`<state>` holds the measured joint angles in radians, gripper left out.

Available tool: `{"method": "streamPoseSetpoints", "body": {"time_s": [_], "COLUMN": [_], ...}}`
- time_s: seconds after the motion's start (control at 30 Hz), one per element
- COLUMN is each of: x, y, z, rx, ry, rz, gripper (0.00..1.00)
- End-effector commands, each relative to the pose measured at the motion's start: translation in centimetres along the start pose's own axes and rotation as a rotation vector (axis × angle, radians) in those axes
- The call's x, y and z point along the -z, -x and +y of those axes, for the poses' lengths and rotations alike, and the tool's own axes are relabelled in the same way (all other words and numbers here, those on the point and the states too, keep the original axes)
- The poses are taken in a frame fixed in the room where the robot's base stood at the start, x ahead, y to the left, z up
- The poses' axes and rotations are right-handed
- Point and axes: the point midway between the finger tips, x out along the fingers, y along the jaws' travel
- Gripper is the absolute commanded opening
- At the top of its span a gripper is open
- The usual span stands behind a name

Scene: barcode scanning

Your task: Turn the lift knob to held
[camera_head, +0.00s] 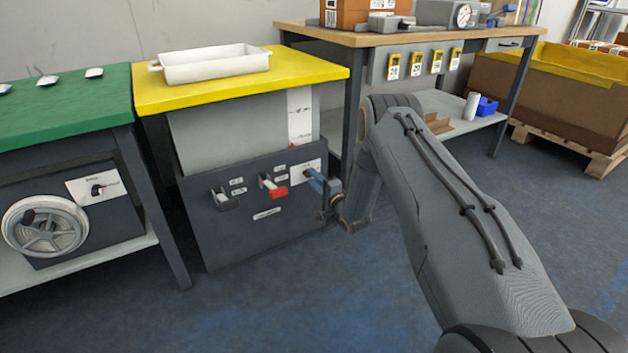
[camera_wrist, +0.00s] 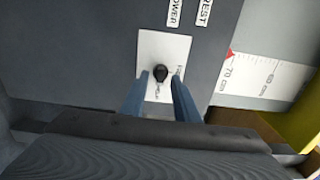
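The lift knob (camera_wrist: 161,73) is a small black knob on a white plate (camera_wrist: 180,46), seen in the wrist view. The plate also shows on the dark front panel of the yellow-topped lift table in the head view (camera_head: 300,168). My gripper (camera_wrist: 160,77) has its two blue fingers apart, one on each side of the knob, with a narrow gap showing. In the head view my gripper (camera_head: 314,181) is at the plate and hides the knob. The lettering on the plate is partly covered and too small to read.
Left of the plate, the panel (camera_head: 262,233) carries a red lever (camera_head: 275,190) and a dark lever (camera_head: 226,202). A scale with a red pointer (camera_wrist: 229,55) is beside it. A white tray (camera_head: 215,65) sits on the yellow top. A green table with a handwheel (camera_head: 45,227) stands left.

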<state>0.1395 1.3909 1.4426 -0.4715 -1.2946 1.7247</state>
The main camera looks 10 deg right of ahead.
Motion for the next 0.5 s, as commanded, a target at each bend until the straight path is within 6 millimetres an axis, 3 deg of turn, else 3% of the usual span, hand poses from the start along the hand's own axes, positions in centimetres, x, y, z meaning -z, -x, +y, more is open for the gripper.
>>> {"method": "streamPoseSetpoints", "body": {"time_s": [0.23,0.5], "x": [0.0,0.0], "y": [0.6,4.9], "z": [0.0,-0.1], "rx": [-0.002,-0.003], "ry": [0.0,-0.001], "rz": [0.0,0.001], "gripper": [0.28,0.28]}}
